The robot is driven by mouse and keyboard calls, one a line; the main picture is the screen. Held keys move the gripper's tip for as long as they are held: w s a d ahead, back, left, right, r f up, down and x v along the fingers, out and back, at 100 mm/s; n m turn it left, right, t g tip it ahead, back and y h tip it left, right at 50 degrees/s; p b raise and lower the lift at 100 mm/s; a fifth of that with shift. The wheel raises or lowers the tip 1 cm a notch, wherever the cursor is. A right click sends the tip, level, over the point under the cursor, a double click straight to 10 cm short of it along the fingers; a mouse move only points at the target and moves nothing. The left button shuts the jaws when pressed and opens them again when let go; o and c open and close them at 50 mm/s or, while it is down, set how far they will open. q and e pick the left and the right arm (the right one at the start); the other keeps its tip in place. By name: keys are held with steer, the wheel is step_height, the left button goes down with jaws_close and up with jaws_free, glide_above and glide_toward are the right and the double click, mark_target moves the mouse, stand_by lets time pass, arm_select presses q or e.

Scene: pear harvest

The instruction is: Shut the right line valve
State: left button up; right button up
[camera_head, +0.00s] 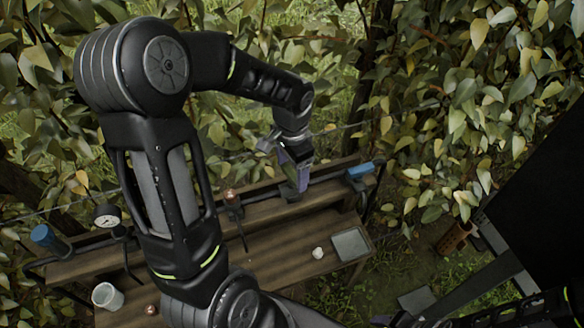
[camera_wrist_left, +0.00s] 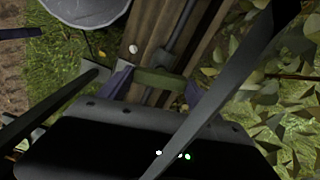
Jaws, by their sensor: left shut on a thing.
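My left gripper (camera_head: 298,168) comes down from above to the rear beam of the wooden bench, left of a blue fitting (camera_head: 360,170) at the right end. Its purple fingers are shut on a green bar (camera_head: 291,190). In the left wrist view the gripper (camera_wrist_left: 155,84) has one finger at each end of the green bar (camera_wrist_left: 160,82), and a grey pipe runs beyond it. I cannot tell for sure whether this bar is the right valve's handle.
On the wooden bench (camera_head: 285,262) are a grey square plate (camera_head: 351,245), a small white object (camera_head: 318,253) and a white cup (camera_head: 107,296). A gauge (camera_head: 107,214) and another blue fitting (camera_head: 48,239) are at the left. Leafy branches surround the bench.

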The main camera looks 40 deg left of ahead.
mark_target(292, 173)
arm_select(q)
steer(key=shift+m, duration=1.2)
steer(key=o, duration=1.4)
steer(key=shift+r, duration=3.95)
